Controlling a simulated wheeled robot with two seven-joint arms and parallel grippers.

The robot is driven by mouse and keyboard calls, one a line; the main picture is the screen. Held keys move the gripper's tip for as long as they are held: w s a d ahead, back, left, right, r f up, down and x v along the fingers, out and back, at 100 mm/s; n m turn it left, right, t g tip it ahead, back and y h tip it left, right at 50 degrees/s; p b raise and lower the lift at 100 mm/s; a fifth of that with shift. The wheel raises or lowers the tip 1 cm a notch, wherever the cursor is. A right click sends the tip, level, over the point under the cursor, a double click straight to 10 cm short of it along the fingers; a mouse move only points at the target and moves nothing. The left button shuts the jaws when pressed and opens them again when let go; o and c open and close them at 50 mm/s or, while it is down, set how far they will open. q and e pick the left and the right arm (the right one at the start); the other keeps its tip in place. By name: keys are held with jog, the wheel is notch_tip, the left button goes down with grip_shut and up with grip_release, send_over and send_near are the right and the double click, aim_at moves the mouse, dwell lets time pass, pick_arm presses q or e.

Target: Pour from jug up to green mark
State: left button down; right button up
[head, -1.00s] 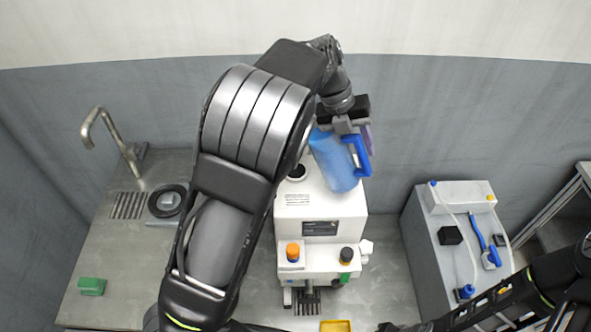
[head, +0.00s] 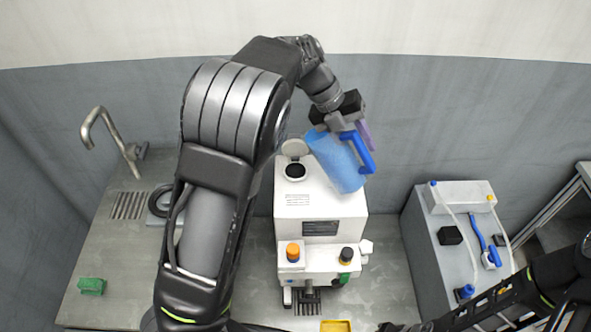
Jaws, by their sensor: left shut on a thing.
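A blue translucent jug (head: 337,163) with a darker blue handle hangs tilted above the back right of a white machine (head: 300,209). My left gripper (head: 346,128) is shut on the jug at its handle, near the top. The machine has a round dark opening (head: 295,171) with a raised round lid behind it, left of the jug. I cannot make out a green mark or any liquid level. My right arm comes in at the lower right, but its gripper is not clearly visible.
A sink tap (head: 108,135) and a green block (head: 91,286) are at the left of the metal counter (head: 120,250). A grey unit with tubes (head: 428,240) stands at the right. A yellow tray (head: 335,326) lies at the front.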

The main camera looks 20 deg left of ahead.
pick_arm(q)
jog(key=shift+r, duration=0.1)
jog(key=shift+a+r+h, duration=0.1)
jog(key=shift+a+h, duration=0.05)
jog(key=shift+h, duration=0.45)
jog(key=shift+h, duration=0.6)
jog(key=shift+a+h, duration=0.6)
jog(key=shift+h, duration=0.5)
dwell(2.7)
jog(key=shift+w+a+f+n+h, duration=0.1)
jog(key=shift+a+f+n+h, duration=0.2)
jog(key=shift+a+f+h, duration=0.35)
dwell(2.3)
